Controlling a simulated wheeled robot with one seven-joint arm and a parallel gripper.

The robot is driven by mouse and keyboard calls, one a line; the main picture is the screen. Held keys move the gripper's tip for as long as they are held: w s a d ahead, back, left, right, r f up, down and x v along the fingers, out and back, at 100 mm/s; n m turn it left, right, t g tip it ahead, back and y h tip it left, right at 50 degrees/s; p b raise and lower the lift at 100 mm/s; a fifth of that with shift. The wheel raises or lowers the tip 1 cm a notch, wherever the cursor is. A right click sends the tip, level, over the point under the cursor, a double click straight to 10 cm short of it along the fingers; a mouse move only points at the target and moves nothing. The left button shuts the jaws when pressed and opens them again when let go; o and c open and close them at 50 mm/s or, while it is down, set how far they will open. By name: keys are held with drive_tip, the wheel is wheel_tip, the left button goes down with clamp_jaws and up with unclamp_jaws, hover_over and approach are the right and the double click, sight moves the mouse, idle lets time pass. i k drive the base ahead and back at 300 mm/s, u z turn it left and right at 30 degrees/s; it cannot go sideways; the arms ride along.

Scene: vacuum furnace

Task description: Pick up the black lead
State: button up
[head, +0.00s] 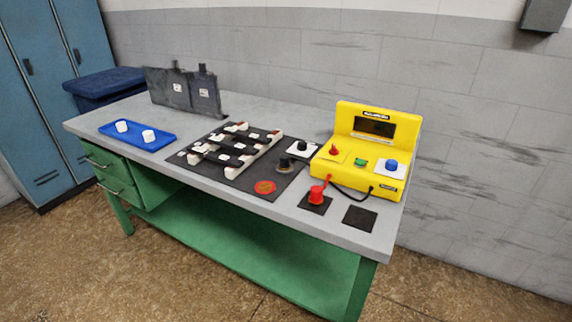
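A black knob-like piece (302,146) stands upright on a white square pad, left of the yellow tester (374,152). A second dark, knob-like piece (285,163) stands just in front of it, at the edge of the black mat. I cannot tell for certain which of them is the black lead's end. A thin black cable (350,196) curves along the front of the tester. A red lead (317,194) stands on a black square pad in front of the tester. My gripper is not in view.
The grey bench top (215,185) also holds a black mat with white racks and dark bars (237,148), a blue tray (138,135) with two white pieces, and dark upright panels (184,90). The floor before the bench is clear.

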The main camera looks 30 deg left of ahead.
sight(284, 164)
drive_tip(key=z, duration=0.1)
drive_tip(key=k, duration=0.9)
drive_tip(key=u, duration=0.7)
drive_tip(key=i, duration=1)
